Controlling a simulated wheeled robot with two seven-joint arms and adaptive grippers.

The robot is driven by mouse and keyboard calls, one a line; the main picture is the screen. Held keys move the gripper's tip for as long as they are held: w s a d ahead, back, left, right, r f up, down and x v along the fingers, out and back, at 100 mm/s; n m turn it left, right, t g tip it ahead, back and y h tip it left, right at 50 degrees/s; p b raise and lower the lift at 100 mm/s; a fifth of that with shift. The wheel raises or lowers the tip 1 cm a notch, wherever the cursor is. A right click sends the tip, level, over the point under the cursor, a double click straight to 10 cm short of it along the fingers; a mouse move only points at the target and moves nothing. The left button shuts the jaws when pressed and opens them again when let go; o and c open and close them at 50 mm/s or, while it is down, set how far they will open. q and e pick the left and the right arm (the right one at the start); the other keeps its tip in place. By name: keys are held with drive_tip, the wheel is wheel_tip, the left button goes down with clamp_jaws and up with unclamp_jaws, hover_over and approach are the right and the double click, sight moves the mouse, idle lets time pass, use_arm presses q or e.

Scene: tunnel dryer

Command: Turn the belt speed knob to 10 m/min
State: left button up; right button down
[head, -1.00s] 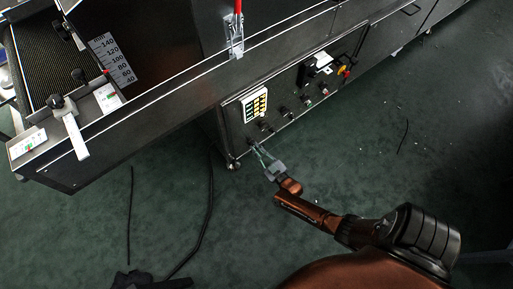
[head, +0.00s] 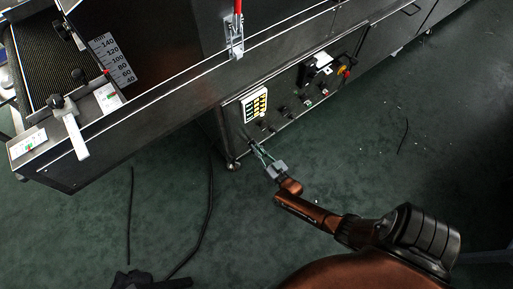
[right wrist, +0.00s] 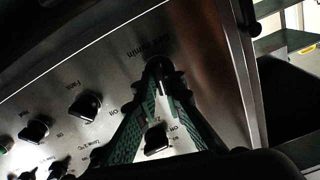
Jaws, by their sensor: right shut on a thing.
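The control panel (head: 290,98) is on the dark machine's side. The belt speed knob (right wrist: 160,68) is a small dark round knob below an upside-down label ending in "m/min" in the right wrist view. My right gripper (right wrist: 160,80) is shut on this knob, with its teal-lined fingers on either side. In the head view my right gripper (head: 254,146) is at the panel's lower left end and the knob is largely hidden by the fingers. The knob's exact setting cannot be read. My left gripper is not in view.
Other black knobs (right wrist: 86,104) sit beside the held one. A keypad display (head: 254,104) and a yellow-red switch (head: 343,71) are on the panel. Black cables (head: 208,205) lie on the green floor (head: 330,150), which is mostly clear.

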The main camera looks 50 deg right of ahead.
drive_tip(key=shift+f+m, duration=0.1)
drive_tip(key=shift+m, duration=0.7)
drive_tip(key=c, duration=2)
unclamp_jaws()
drive_tip(key=shift+s, duration=0.1)
drive_tip(key=v, duration=1.2)
